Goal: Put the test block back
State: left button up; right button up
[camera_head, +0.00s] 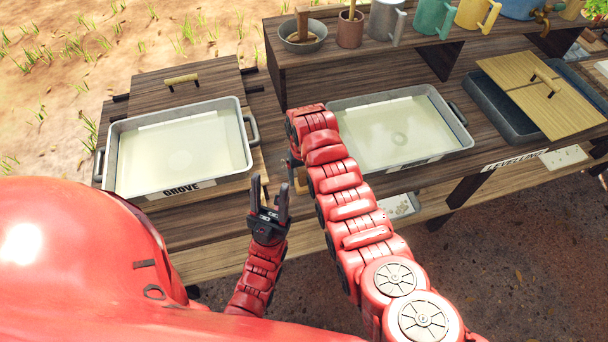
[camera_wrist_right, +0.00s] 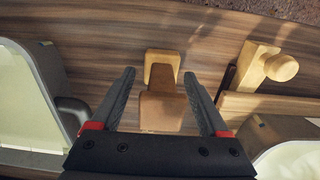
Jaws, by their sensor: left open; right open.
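A small wooden block (camera_wrist_right: 162,108), tan with a lighter piece at its far end (camera_wrist_right: 162,58), sits on the plank bench in the right wrist view. I take it for the test block. My right gripper (camera_wrist_right: 160,76) is open, with a finger on each side of the block and visible gaps to both. In the head view my right forearm hides most of that gripper, and a bit of light wood (camera_head: 301,180) shows beside it. My left gripper (camera_head: 269,197) is open and empty, pointing up in front of the bench.
A tray of pale liquid labelled GROVE (camera_head: 112,176) stands on the left, another tray (camera_head: 462,128) on the right. A wooden peg with a round knob (camera_wrist_right: 262,65) is right of the block. A raised shelf (camera_head: 350,68) holds mugs and a bowl.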

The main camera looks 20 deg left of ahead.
jog(key=shift+w+r, duration=0.1)
jog(key=shift+r, duration=0.2)
notch_tip(320, 180, up, 5)
jog(key=shift+r+b, duration=0.2)
jog(key=shift+b, duration=1)
notch_tip(320, 180, up, 6)
jog(key=p, duration=0.3)
jog(key=shift+f+p, duration=0.2)
jog(key=shift+p, duration=0.15)
jog(key=shift+r+p, duration=0.4)
jog(key=shift+f, duration=0.1)
